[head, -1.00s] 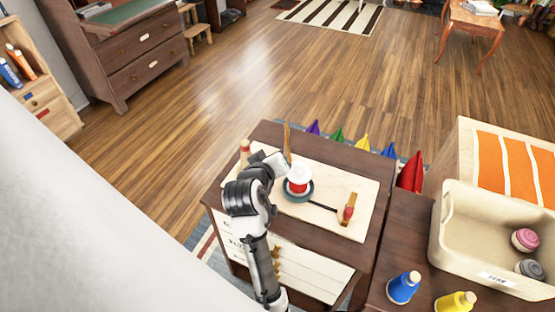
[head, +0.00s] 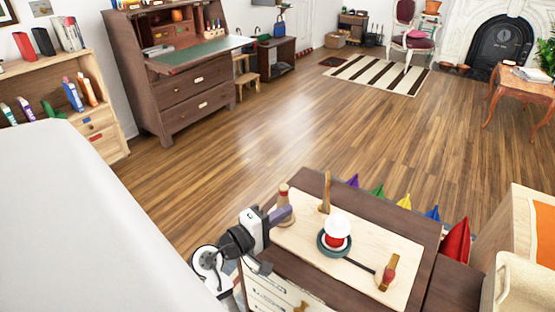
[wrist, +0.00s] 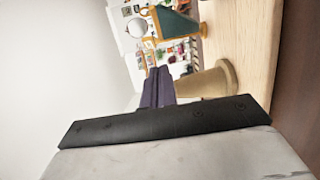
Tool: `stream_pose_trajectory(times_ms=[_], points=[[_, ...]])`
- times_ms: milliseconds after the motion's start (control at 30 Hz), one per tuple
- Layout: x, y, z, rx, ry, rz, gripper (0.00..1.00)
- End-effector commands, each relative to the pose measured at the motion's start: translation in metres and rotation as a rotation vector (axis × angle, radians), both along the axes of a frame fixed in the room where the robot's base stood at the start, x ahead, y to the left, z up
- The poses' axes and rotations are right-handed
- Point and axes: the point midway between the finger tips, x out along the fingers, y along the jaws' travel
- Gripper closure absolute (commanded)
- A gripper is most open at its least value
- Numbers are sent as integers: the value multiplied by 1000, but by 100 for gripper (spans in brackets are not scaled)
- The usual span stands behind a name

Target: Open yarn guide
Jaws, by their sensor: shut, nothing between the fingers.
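A pale wooden board (head: 310,258) on the brown table carries a winder-like device. A wooden peg (head: 285,205) with a red top stands at its left; its flared base (wrist: 215,82) shows in the wrist view. A thin upright wooden piece (head: 325,192) stands at the back edge. A teal disc (head: 322,245) holds a red and white spool (head: 336,234). A dark rod runs to a wooden handle (head: 388,273) with red. I cannot tell which part is the yarn guide. Contact is unclear.
Several coloured pennants, including a red one (head: 456,246), line the table's far side. A cream bin (head: 520,285) stands at the right. A dark desk (head: 185,80) and a bookshelf (head: 85,115) stand behind left.

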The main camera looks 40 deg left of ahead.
Motion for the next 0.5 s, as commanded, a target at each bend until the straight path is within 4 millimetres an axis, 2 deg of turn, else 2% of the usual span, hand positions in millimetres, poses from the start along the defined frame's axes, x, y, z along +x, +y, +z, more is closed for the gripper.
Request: stream_pose_trajectory(times_ms=[33, 233, 500], points=[[12, -2, 2, -1, 1, -6, 100], [54, -6, 3, 1, 1, -4, 100], [76, -33, 1, 1, 2, -1, 100]])
